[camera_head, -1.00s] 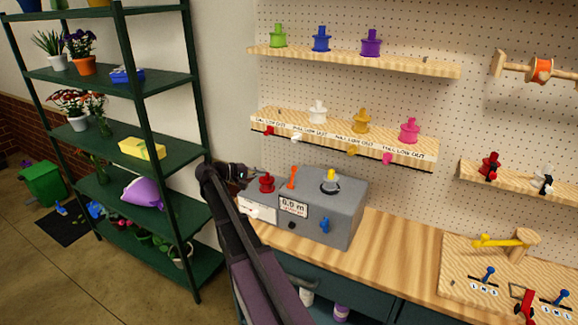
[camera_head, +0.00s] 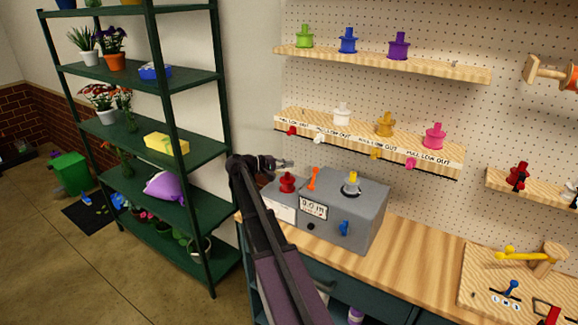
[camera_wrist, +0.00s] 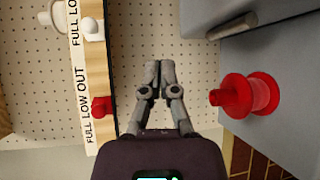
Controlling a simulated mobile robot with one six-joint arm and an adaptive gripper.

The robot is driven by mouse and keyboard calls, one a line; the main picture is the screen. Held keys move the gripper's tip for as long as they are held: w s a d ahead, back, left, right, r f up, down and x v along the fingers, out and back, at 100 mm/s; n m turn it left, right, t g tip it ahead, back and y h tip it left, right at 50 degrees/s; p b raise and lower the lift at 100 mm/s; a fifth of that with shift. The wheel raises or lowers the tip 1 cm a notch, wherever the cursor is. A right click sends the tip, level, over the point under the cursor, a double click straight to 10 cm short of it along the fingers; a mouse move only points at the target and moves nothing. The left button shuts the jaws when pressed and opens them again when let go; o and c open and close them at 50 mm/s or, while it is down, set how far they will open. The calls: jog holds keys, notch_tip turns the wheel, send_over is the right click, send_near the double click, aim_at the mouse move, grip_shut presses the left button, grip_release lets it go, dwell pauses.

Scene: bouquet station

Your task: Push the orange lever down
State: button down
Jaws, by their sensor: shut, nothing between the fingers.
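The orange lever (camera_head: 312,178) stands upright, leaning slightly, on top of the grey machine box (camera_head: 365,212), between a red spool-shaped knob (camera_head: 287,183) and a grey dial with a yellow top (camera_head: 351,184). My gripper (camera_head: 290,163) is just above and behind the red knob, to the left of the lever and apart from it. In the wrist view my gripper (camera_wrist: 159,66) is shut and empty, its fingertips together. The red knob (camera_wrist: 245,95) shows there to the right of the fingers. The orange lever is not in the wrist view.
A shelf with pull knobs (camera_head: 370,140) runs along the pegboard above the box; its edge (camera_wrist: 105,90) is left of my fingers in the wrist view. A blue knob (camera_head: 344,228) is on the box front. A green rack (camera_head: 185,150) stands left. Bare worktop (camera_head: 415,260) lies right.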

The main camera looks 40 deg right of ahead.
aim_at(314, 176)
jog(key=s+d, duration=0.1)
jog(key=d, duration=0.1)
jog(key=s+d, duration=0.2)
jog(key=s+d+f, duration=0.1)
jog(key=d, duration=0.1)
jog(key=shift+s+d+b, duration=0.2)
jog(key=shift+d+b, duration=0.1)
jog(key=shift+b, duration=0.05)
jog(key=shift+s+a+r, duration=0.15)
jog(key=shift+s+a, duration=0.25)
jog(key=shift+s, duration=0.15)
jog(key=shift+s+d, duration=0.1)
jog(key=shift+s, duration=0.1)
